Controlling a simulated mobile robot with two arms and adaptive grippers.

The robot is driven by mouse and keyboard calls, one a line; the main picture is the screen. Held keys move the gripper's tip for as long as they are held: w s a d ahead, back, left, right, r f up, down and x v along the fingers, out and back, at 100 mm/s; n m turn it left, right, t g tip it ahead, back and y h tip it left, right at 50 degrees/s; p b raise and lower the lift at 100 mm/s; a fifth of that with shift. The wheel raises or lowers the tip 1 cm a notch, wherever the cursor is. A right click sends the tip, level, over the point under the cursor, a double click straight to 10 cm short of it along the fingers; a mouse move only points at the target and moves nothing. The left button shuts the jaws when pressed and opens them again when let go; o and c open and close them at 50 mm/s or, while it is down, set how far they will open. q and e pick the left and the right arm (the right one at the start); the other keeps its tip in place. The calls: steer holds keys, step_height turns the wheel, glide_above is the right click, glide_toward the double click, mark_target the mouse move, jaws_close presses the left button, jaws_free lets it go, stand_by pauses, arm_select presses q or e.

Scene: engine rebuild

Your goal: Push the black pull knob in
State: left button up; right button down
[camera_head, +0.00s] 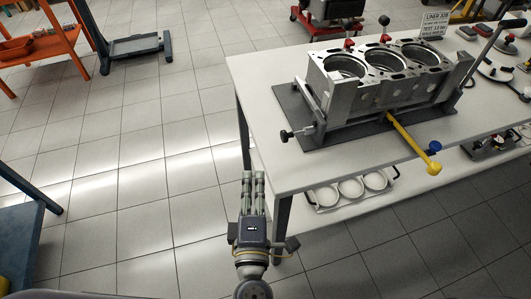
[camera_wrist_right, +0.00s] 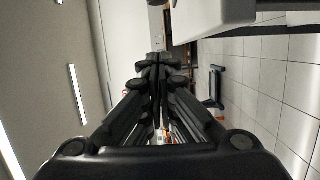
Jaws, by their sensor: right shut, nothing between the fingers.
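A black knob (camera_head: 285,135) on a short metal rod sticks out from the left end of the metal fixture (camera_head: 307,98) that holds the grey engine block (camera_head: 375,82). A gap of rod shows between the knob and the fixture. My right gripper (camera_head: 253,174) is beside the left edge of the table, lower in the picture than the knob and left of it, apart from it. Its fingers are shut and empty. In the right wrist view the shut fingers (camera_wrist_right: 160,62) point away from the camera, and I cannot make out the knob there. My left gripper is not in view.
The white table (camera_head: 262,90) carries the fixture on a dark plate (camera_head: 290,105). A yellow bar (camera_head: 412,145) juts over the front edge, with a blue knob (camera_head: 433,145) beside it. A tray of rings (camera_head: 318,197) sits below. Open floor lies to the left.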

mark_target(287, 136)
steer(key=w+d+p, duration=0.1)
steer(key=w, duration=0.2)
steer(key=w+d+p, duration=0.1)
steer(key=w, duration=0.3)
steer(key=w+d+p, duration=0.1)
steer(key=w, duration=0.2)
steer(key=shift+w+p, duration=0.3)
steer(key=shift+w, duration=0.05)
steer(key=shift+d, duration=0.3)
steer(key=shift+w, duration=0.1)
steer(key=shift+f, duration=0.1)
steer(key=shift+w+d, duration=0.15)
steer(key=shift+d, duration=0.4)
steer(key=shift+w+d, duration=0.15)
steer(key=shift+d, duration=0.4)
